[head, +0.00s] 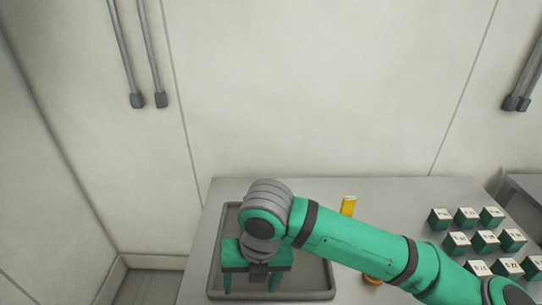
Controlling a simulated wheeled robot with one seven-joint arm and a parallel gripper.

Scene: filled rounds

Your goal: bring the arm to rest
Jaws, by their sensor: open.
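My arm reaches in from the lower right in the head view, green with dark bands and a grey wrist. My gripper (252,282) points down over a grey tray (319,284) on the table. Its two green fingers are spread apart, with no object visible between them. The wrist and gripper body cover part of the tray.
The grey table (380,196) carries several green blocks with white labelled tops (483,240) at the right. A yellow upright object (348,206) stands behind my arm, and an orange-yellow round object (373,280) shows below it. A pale wall stands behind.

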